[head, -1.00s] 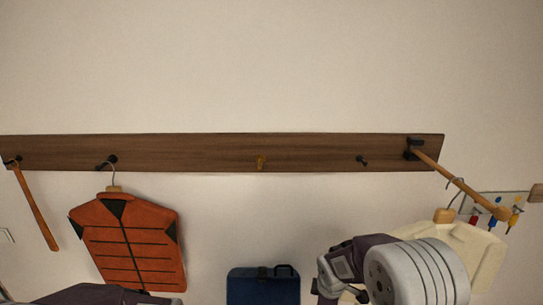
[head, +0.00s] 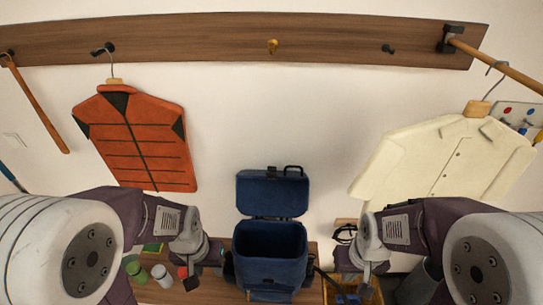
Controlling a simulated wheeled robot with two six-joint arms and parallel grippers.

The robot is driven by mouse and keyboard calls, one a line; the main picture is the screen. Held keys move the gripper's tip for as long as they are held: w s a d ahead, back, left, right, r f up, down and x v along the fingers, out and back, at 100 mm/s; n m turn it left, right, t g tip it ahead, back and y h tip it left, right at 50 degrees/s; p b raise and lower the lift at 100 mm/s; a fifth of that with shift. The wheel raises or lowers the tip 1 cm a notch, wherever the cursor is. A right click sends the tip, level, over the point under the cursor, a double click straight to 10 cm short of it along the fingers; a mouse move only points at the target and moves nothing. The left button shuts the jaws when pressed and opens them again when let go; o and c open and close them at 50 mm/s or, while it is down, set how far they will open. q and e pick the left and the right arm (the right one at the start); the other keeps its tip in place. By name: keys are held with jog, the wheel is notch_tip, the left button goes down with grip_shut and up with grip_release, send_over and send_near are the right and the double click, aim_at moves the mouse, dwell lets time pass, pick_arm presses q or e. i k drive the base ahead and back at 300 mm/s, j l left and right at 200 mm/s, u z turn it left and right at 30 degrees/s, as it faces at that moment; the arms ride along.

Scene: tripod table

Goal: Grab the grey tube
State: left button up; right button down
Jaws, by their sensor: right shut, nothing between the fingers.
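A grey tube-like shape (head: 411,287) shows low in the head view, right of the yellow crate. My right arm hides much of it, and I cannot be sure it is the grey tube. My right gripper (head: 366,289) is shut and empty, over the crate and left of the grey shape. My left gripper (head: 192,283) is by the small containers on the bench, far from the grey shape; I cannot tell whether its fingers are open.
An open blue backpack (head: 270,248) stands in the middle on a wooden bench (head: 220,291). A white cup (head: 161,274) and a green container (head: 135,271) are at left. An orange vest (head: 140,140) and cream jacket (head: 445,158) hang above.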

aim_at(161, 274)
jog(key=u, duration=1.65)
